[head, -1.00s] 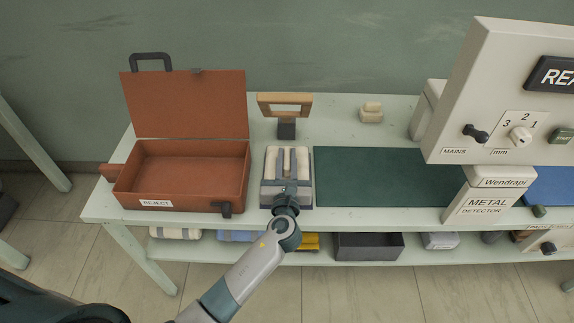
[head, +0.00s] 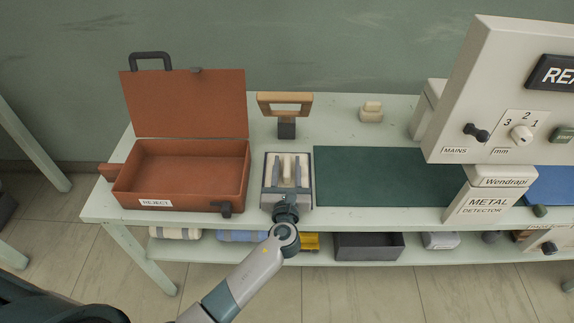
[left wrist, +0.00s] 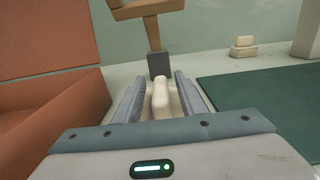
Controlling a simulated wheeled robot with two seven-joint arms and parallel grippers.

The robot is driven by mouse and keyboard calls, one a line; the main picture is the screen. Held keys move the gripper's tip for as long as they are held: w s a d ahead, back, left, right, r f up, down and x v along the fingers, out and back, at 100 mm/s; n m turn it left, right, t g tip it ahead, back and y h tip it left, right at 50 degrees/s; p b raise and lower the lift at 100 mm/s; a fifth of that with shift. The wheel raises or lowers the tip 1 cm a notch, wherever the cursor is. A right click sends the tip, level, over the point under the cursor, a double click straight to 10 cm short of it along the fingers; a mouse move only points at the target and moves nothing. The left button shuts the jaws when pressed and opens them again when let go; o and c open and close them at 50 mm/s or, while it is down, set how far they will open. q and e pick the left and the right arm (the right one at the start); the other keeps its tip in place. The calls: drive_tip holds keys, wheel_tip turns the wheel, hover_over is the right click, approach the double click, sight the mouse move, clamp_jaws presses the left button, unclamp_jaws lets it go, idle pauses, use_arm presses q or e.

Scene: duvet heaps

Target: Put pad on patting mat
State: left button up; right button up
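The patting mat appears to be the dark green mat (head: 385,177), flat and bare on the bench right of my left gripper. In the left wrist view the cream piece (left wrist: 160,98) stands between the fingers of my left gripper (left wrist: 162,95). The fingers are apart, one on each side of it, with a slight gap visible. My right gripper is out of view.
An open brown REJECT case (head: 190,170) stands left of the tray. A wooden-handled tool (head: 285,106) stands behind it. A stepped cream block (head: 371,112) sits behind the mat. The metal detector (head: 495,110) rises at the right. A lower shelf holds several items.

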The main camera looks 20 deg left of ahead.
sight(287, 177)
use_arm(q)
drive_tip(key=shift+r, duration=0.1)
